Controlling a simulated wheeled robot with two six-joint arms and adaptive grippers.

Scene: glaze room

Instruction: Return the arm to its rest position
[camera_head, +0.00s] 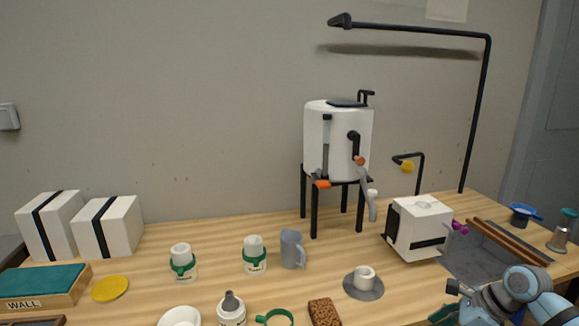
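My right arm comes in at the lower right corner with pale blue and grey joints. The dark end of my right gripper (456,301) points left over the front right of the table. Its fingers are small and partly cut off, so I cannot tell whether they are open or shut. I see nothing clearly held in it. My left arm and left gripper are not in view.
The wooden table (215,285) holds a grey mug (292,249), a small white cup on a grey disc (363,293), and a brown sponge-like block (324,313). Near my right arm stand a white box-shaped device (419,225) and a grey tray (478,256).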

